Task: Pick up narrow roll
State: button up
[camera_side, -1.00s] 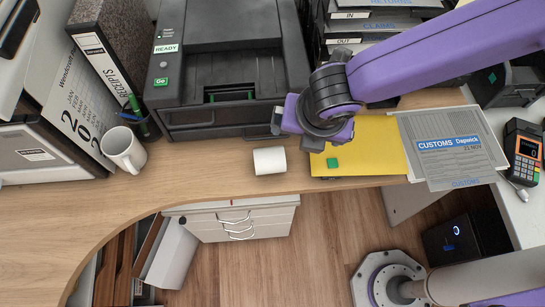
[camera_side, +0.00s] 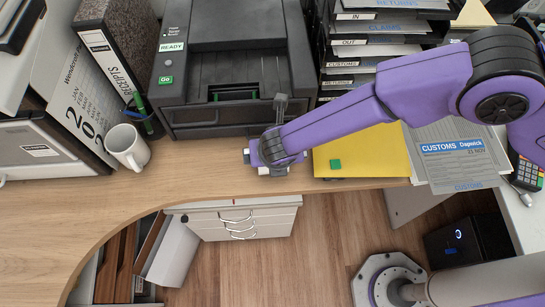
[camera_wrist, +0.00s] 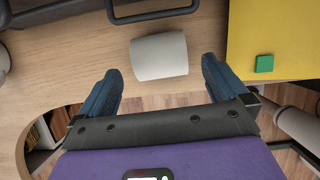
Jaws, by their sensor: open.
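The narrow roll (camera_wrist: 159,56) is a short white cylinder lying on its side on the wooden desk. The wrist view shows it whole, just ahead of my gripper. In the side view my wrist hides nearly all of it. My gripper (camera_wrist: 162,72) is open and empty, with one dark fingertip to the left of the roll and one to the right. A gap shows on both sides, and the fingers do not appear to touch it. In the side view my gripper (camera_side: 268,166) is low over the desk, over the roll's place; its exact height is unclear.
A yellow envelope (camera_side: 368,148) with a green square lies right of the roll. The black printer (camera_side: 235,70) stands behind. A white mug (camera_side: 127,146) and a pen holder stand left. The desk's front edge (camera_side: 220,200) is close in front. The desk between mug and roll is clear.

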jog(key=shift+x, duration=3.35)
jog(key=shift+w+r, duration=0.1)
jog(key=shift+w, duration=0.05)
jog(key=c, duration=1)
